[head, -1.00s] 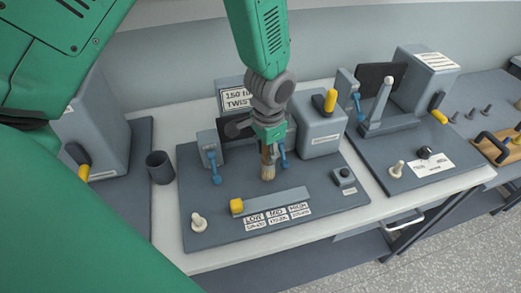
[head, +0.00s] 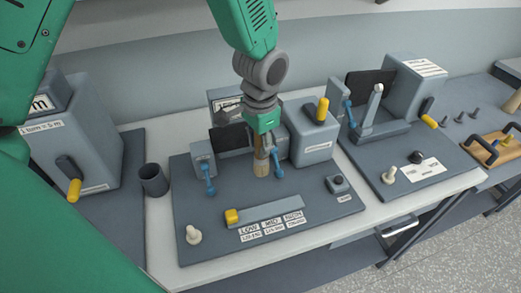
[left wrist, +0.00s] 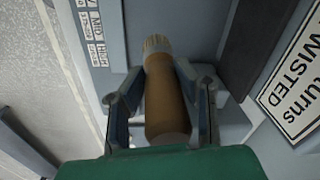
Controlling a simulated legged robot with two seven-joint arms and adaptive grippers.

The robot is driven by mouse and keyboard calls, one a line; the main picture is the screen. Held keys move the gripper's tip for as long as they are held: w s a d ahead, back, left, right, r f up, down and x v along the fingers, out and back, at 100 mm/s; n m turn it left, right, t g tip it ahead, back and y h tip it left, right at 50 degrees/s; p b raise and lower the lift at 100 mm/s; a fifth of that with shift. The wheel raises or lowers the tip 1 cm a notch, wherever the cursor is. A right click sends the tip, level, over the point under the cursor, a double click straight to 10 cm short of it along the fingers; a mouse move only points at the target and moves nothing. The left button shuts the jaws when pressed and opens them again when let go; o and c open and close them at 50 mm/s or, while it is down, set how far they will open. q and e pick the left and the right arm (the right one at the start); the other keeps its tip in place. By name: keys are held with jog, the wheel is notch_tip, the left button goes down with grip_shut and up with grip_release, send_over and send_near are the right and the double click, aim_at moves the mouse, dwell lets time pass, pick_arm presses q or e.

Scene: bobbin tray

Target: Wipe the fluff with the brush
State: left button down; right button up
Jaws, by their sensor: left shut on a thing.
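My left gripper (head: 263,145) is shut on the brush (head: 261,168), above the middle machine's base plate and between two blue-ended levers. The brush hangs nearly upright with pale bristles downward. In the left wrist view the brush's brown handle (left wrist: 166,103) lies between the two grey fingers (left wrist: 165,98), and its bristles (left wrist: 157,44) point away from me. I cannot tell whether the bristles touch anything. I cannot make out any fluff. My right gripper is not in view.
The middle base plate (head: 205,245) carries a bar with a yellow end (head: 265,211), a pale knob (head: 193,235) and blue-ended levers (head: 210,188). A dark cup (head: 153,180) stands to the left. Similar machines flank it. A wooden tray (head: 492,150) lies far right.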

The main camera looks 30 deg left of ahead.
pick_arm(q)
jog(key=shift+a, duration=0.25)
jog(key=shift+r, duration=0.2)
jog(key=shift+d+r, duration=0.15)
jog(key=shift+r, duration=1.25)
jog(key=shift+f, duration=0.1)
